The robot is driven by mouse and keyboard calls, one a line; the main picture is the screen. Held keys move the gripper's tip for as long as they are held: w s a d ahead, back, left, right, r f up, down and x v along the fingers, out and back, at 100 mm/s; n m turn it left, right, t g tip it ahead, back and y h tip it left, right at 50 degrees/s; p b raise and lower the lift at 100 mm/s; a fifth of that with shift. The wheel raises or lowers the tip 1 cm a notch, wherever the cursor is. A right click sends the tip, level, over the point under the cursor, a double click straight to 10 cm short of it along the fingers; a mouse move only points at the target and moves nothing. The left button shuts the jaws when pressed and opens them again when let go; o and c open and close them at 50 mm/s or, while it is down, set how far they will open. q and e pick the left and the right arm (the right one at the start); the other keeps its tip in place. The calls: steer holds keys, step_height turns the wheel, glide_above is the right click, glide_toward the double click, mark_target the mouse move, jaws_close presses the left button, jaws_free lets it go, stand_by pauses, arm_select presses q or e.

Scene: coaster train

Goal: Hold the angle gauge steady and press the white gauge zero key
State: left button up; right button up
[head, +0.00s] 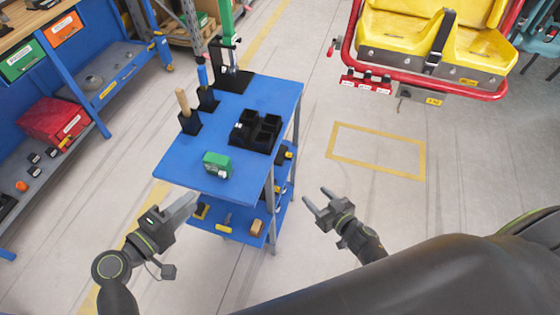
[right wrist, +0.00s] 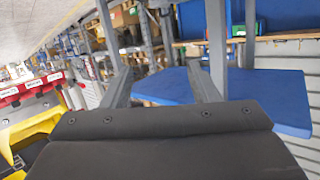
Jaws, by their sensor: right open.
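The angle gauge is a small green box (head: 217,164) with a pale front, on the near part of the blue cart top. Its white zero key is too small to make out clearly. My left gripper (head: 194,203) is in front of the cart's near left edge, apart from the gauge; its fingers overlap in the head view, so their gap is unclear. My right gripper (head: 315,199) is open and empty, right of the cart and apart from it. Its spread fingers also show in the right wrist view (right wrist: 160,85), with no gauge between them.
The blue cart (head: 185,165) carries a black divided tray (head: 257,131), a wooden-handled tool (head: 183,101) and a blue-handled tool (head: 202,76) in holders. A yellow coaster seat (head: 400,35) with a red bar is at the top right. Floor right of the cart is clear.

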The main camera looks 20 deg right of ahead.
steer(key=w+a+r+n+y, duration=0.2)
steer(key=a+r+y, duration=0.1)
steer(key=r, duration=0.3)
steer(key=w+a+r+n+y, duration=0.1)
steer(key=a+r+n+y, duration=0.15)
steer(key=r, duration=0.45)
steer(key=n+g+y, duration=0.3)
steer(key=n+g, duration=0.2)
steer(key=g, duration=0.1)
glide_toward(219, 159)
steer(key=shift+m+h, duration=0.25)
steer(key=x, duration=1.1)
steer(key=shift+r, duration=0.15)
steer(key=c, duration=1.1)
